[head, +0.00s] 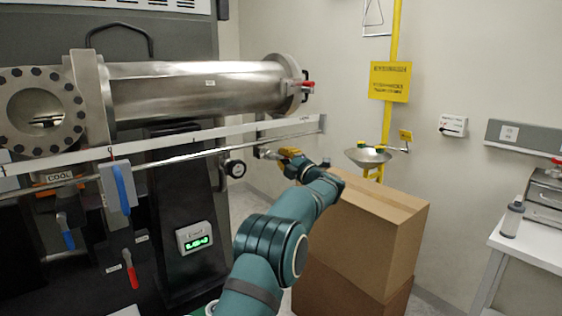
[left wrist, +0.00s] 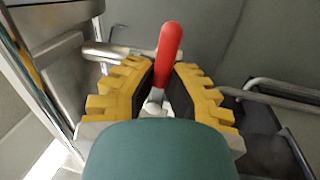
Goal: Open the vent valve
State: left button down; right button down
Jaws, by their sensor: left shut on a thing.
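A lever with a red handle (left wrist: 168,50) and a pale metal stem shows in the left wrist view, between the yellow fingers of my left gripper (left wrist: 163,75). The gripper is shut on this lever, which stands up past the fingertips. In the head view my left gripper (head: 284,153) is at the pipe fitting (head: 266,152) below the steel cylinder (head: 195,84). The held red handle is hidden there by the gripper. No label on this valve is readable. My right gripper is not in view.
A gauge (head: 234,168) is left of the gripper. Another red handle (head: 308,87) is on the cylinder's end flange; a red lever (head: 130,272) and a blue lever (head: 122,188) hang at left. Cardboard boxes (head: 365,235) stand close beside my arm. An eyewash basin (head: 368,157) is behind.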

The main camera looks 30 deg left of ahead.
pick_arm(q)
jog(key=shift+r+n, duration=0.2)
jog(key=shift+n, duration=0.7)
jog(key=shift+r+g, duration=0.15)
jog(key=shift+g, duration=0.15)
jog(key=c, duration=1)
grip_release()
jog(key=shift+d, duration=0.1)
jog(key=v, duration=1.2)
